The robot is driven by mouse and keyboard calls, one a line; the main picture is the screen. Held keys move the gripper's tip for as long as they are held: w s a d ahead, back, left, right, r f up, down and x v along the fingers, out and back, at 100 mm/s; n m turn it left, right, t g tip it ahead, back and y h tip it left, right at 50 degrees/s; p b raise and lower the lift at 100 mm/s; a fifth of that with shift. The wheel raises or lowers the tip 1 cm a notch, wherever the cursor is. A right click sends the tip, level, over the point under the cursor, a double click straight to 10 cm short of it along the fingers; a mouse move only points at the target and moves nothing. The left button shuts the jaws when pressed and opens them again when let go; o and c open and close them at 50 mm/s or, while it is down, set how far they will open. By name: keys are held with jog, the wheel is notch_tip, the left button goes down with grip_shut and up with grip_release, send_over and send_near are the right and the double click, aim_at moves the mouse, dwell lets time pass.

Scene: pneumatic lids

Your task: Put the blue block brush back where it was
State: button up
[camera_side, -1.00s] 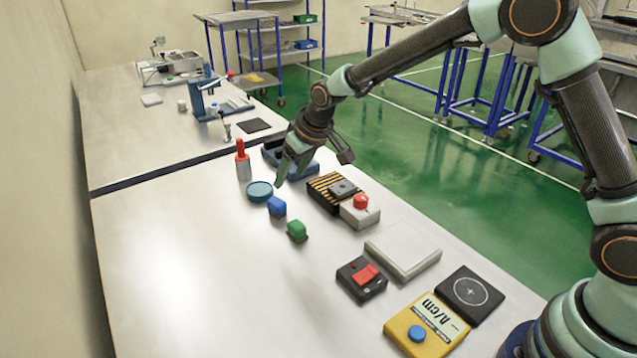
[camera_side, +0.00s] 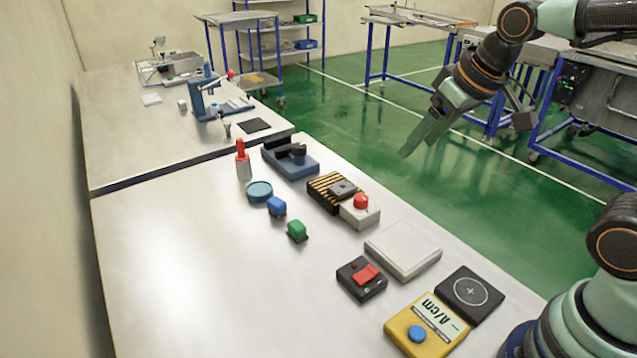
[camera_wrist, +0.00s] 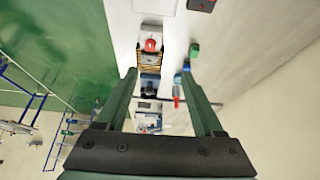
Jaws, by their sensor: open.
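The blue block brush (camera_side: 277,207) sits on the table between the round teal dish (camera_side: 259,191) and the green block (camera_side: 297,230). It also shows as a small blue shape in the wrist view (camera_wrist: 186,67), beside the green block (camera_wrist: 194,50). My gripper (camera_side: 405,154) is raised at the upper right in the side view, over the green floor beyond the table's edge, well away from the brush. In the wrist view my gripper (camera_wrist: 165,88) has its two fingers spread with nothing held between them.
A red-topped bottle (camera_side: 243,162), a blue tray-like device (camera_side: 290,157), a striped black box (camera_side: 331,190), a red-button box (camera_side: 360,211), a white plate (camera_side: 403,249), a red-switch box (camera_side: 361,279) and a yellow meter (camera_side: 425,328) line the table. Its left front is clear.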

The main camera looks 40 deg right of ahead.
jog(key=s, duration=0.3)
jog(key=s+d, duration=0.1)
jog(key=shift+s+d+f, duration=0.1)
jog(key=shift+s+f, duration=0.05)
jog(key=shift+f, duration=0.25)
jog(key=shift+o, duration=0.3)
dwell(0.6)
